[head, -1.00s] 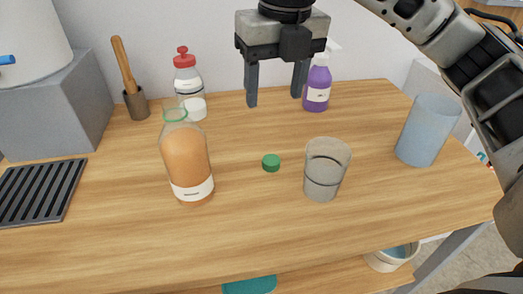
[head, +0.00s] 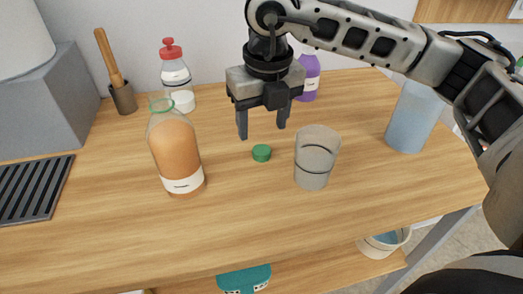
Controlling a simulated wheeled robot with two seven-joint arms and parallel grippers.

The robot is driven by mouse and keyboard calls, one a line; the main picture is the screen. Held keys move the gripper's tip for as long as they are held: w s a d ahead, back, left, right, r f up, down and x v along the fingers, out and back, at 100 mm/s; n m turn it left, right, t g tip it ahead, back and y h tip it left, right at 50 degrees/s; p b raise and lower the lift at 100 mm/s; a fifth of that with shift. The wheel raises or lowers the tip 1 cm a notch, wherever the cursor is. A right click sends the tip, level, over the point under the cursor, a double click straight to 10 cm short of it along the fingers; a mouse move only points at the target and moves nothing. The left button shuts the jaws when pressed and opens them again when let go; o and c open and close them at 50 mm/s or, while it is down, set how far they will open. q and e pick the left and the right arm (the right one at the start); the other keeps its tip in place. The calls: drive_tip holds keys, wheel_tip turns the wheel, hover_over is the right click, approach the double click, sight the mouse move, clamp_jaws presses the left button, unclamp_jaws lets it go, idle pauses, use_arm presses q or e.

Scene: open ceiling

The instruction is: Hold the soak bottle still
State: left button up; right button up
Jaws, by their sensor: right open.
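The bottle of orange liquid (head: 174,152), which I take to be the soak bottle, stands upright and uncapped on the wooden table at left centre. Its clear neck has a green rim, and a white label is near its base. A green cap (head: 261,153) lies on the table to its right. My right gripper (head: 262,131) is open and empty, fingers pointing down above and behind the cap, to the right of the bottle and apart from it. My left gripper is not in view.
A clear cup (head: 316,158) stands right of the cap. Behind are a red-capped bottle (head: 175,75), a white lid or small tub (head: 183,101), a brush holder (head: 123,98) and a purple bottle (head: 309,80). A bluish cup (head: 412,118) is at right. The table front is clear.

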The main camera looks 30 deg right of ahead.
sight(261, 150)
drive_tip(key=shift+f, duration=0.25)
drive_tip(key=shift+f, duration=0.1)
wheel_tip(261, 150, down, 5)
drive_tip(key=shift+w+f, duration=0.1)
drive_tip(key=shift+w, duration=0.05)
idle(0.4)
drive_tip(key=c, duration=1)
